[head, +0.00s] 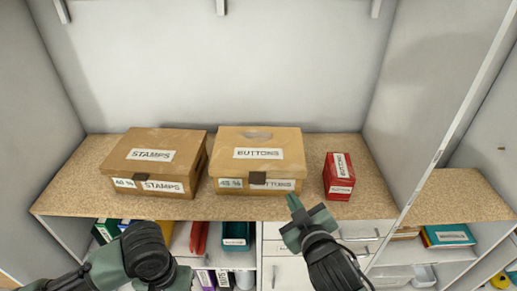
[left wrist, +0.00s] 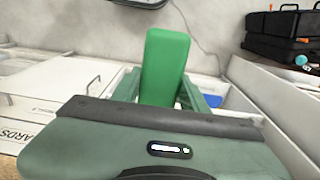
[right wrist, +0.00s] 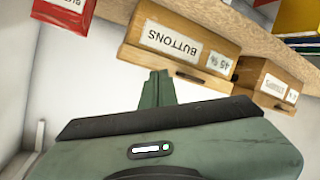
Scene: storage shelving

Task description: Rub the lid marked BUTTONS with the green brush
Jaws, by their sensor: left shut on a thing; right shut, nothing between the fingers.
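The box marked BUTTONS (head: 230,150) stands on the wooden shelf, its labelled lid on and a grey smudge (head: 257,134) near the lid's back. It also shows in the right wrist view (right wrist: 205,30). My left gripper (left wrist: 165,95) is shut on an upright green block-like piece (left wrist: 166,60), apparently the green brush; no bristles show. In the head view my left arm (head: 150,255) is low at the left, below the shelf, and the brush cannot be made out.
A box marked STAMPS (head: 117,158) stands left of the BUTTONS box, with a narrow gap. A red box (head: 340,178) stands to the right. Drawers and open cubbies lie below the shelf. A tall panel (head: 420,100) closes off the right side.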

